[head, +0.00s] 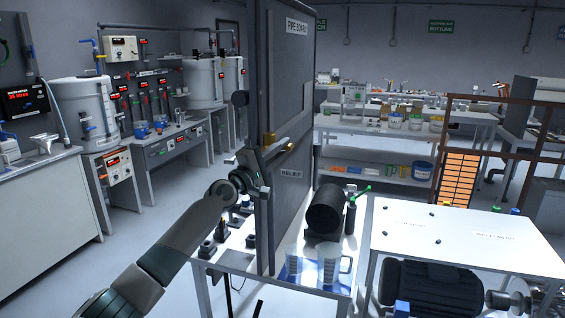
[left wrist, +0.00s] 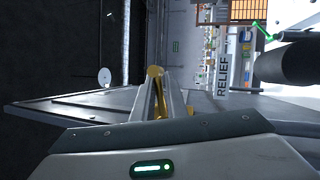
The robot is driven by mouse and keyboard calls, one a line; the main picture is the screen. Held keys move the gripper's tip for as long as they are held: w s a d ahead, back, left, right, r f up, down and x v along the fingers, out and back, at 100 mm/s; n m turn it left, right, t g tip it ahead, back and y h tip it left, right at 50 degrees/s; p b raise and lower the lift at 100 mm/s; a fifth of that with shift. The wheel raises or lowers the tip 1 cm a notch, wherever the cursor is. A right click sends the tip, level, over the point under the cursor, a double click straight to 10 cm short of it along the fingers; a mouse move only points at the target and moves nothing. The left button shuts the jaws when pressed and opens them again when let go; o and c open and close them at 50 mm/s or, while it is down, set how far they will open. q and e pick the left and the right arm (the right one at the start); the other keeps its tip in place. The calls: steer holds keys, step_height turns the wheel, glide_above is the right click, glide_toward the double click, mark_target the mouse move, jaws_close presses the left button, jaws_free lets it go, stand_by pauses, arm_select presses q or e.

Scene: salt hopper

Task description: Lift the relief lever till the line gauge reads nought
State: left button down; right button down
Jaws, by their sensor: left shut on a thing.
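The relief lever, a yellow, brass-looking bar (head: 270,138), juts from the edge of a tall dark board (head: 290,90) beside a plate marked RELIEF (head: 291,173). My left gripper (head: 264,155) is at this board edge, shut on the lever. In the left wrist view the lever's yellow end (left wrist: 155,72) shows between the fingers (left wrist: 162,95), and the RELIEF plate (left wrist: 223,72) is to the right. A line gauge with a readable face is not visible; the board's face is turned too far edge-on. My right gripper is not in view.
A white table (head: 225,262) below the board holds clear jugs (head: 329,268), a black cylinder (head: 325,208) and a green-handled fitting (head: 360,190). Another white table (head: 440,235) stands to the right. Tanks and meters line the left wall; open floor lies between.

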arm_select(q)
steer(key=shift+r+n+t, duration=0.2)
steer(key=shift+n+t, duration=0.2)
steer(key=shift+n, duration=0.3)
steer(key=n, duration=0.1)
steer(key=n+t, duration=0.1)
steer(key=r+n+y, duration=0.1)
steer(key=shift+w+a+r+p, duration=0.1)
steer(key=shift+a+p, duration=0.15)
steer(key=shift+p, duration=0.05)
steer(key=shift+a+r+n+t, duration=0.15)
steer(key=shift+n+t, duration=0.15)
steer(key=shift+n, duration=0.25)
steer(key=shift+a+r+n+t, duration=0.1)
steer(key=shift+n+t, duration=0.2)
steer(key=shift+n, duration=0.25)
steer(key=c, duration=1.8)
jaws_free()
steer(key=shift+w, duration=0.1)
steer(key=shift+c, duration=0.2)
steer(key=shift+p, duration=0.3)
